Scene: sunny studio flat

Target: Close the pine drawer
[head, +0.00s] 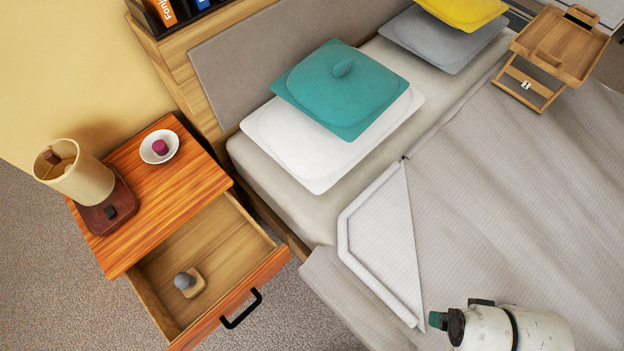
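The pine drawer (205,235) is pulled well out of the nightstand (170,200) at the lower left. Its orange wood front (205,325) carries a black bar handle (241,309). Inside the drawer is a small grey rounded object on a light wooden base (188,284). My gripper (440,320) shows at the lower right as a dark end with a teal tip on my white arm. It is over the bed, well to the right of the handle and apart from it. Its fingers are not clear enough to tell open from shut.
A lamp (80,175) and a white bowl (160,147) with a dark pink item stand on the nightstand. The bed (510,190), with pillows and a wooden tray table (560,45), fills the right. Carpet (290,315) is clear in front of the drawer.

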